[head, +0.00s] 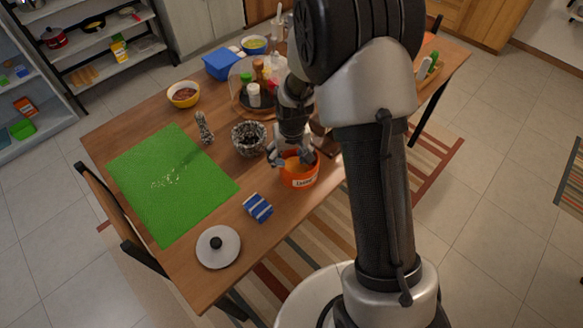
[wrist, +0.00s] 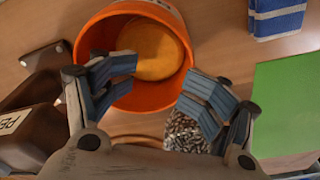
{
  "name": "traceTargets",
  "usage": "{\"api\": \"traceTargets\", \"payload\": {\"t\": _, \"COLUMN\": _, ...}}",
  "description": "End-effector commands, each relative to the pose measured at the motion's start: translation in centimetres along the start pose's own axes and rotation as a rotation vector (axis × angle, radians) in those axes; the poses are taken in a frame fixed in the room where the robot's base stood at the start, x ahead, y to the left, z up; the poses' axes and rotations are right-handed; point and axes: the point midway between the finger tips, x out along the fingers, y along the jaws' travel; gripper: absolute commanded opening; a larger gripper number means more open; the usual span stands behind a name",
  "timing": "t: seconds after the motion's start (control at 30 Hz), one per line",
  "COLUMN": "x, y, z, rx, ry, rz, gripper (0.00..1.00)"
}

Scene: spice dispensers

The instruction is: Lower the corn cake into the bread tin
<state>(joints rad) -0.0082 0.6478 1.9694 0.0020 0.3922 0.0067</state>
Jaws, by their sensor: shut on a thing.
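The corn cake (wrist: 152,52) is a round, flat yellow-orange piece, seen inside the rim of a round orange tin (wrist: 122,16) in the wrist view. In the head view the orange tin (head: 300,180) stands upright near the table's right edge, with a pale label too small to read surely. My gripper (head: 291,160) is low over the tin's mouth. Whether the cake touches the tin's bottom cannot be told.
A blue-and-white striped cloth (head: 257,207), a white lid with a black knob (head: 218,246) and a green mat (head: 170,182) lie to the left. A speckled bowl (head: 249,138) stands close by. A brown labelled box (wrist: 22,130) is beside my gripper. Jars stand behind.

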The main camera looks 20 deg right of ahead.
Motion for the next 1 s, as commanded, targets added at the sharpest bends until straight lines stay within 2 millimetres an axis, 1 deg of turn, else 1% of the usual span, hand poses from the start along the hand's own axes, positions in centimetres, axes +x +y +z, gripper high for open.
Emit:
{"api": "traceTargets", "payload": {"t": 0.03, "x": 0.67, "y": 0.30, "z": 0.90, "rx": 0.000, "ry": -0.023, "rz": 0.003, "gripper": 0.00}}
{"api": "traceTargets", "payload": {"t": 0.37, "x": 0.53, "y": 0.26, "z": 0.73, "rx": -0.001, "ry": -0.020, "rz": 0.002, "gripper": 0.00}}
{"api": "traceTargets", "payload": {"t": 0.4, "x": 0.52, "y": 0.26, "z": 0.72, "rx": -0.001, "ry": -0.019, "rz": 0.002, "gripper": 0.10}}
{"api": "traceTargets", "payload": {"t": 0.9, "x": 0.35, "y": 0.22, "z": 0.57, "rx": -0.001, "ry": -0.016, "rz": 0.002, "gripper": 0.44}}
{"api": "traceTargets", "payload": {"t": 0.97, "x": 0.33, "y": 0.22, "z": 0.55, "rx": -0.001, "ry": -0.016, "rz": 0.002, "gripper": 0.47}}
{"api": "traceTargets", "payload": {"t": 1.0, "x": 0.32, "y": 0.22, "z": 0.53, "rx": -0.001, "ry": -0.015, "rz": 0.002, "gripper": 0.47}}
